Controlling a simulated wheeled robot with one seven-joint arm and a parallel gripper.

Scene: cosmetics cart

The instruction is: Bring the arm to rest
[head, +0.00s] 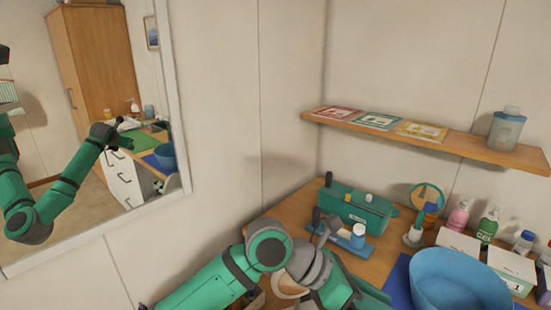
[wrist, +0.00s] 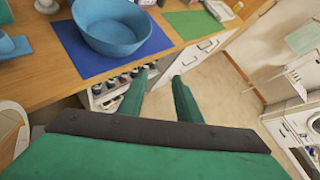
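My arm (head: 268,250) is bent at the bottom of the head view, with its green and grey links in front of the wooden counter. My gripper (wrist: 161,76) shows in the wrist view with its two green fingers apart and nothing between them. The fingers point over the counter's front edge, with white drawers and the floor behind them. I cannot make out the fingers directly in the head view. The mirror (head: 178,60) on the left reflects my arm.
A blue basin (head: 455,285) stands on a blue mat (wrist: 75,48), close beyond the fingers. A green case (head: 355,208), bottles and white boxes stand on the counter. A wall shelf (head: 460,146) holds cards and a jar. Floor (wrist: 228,85) is open right of the drawers.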

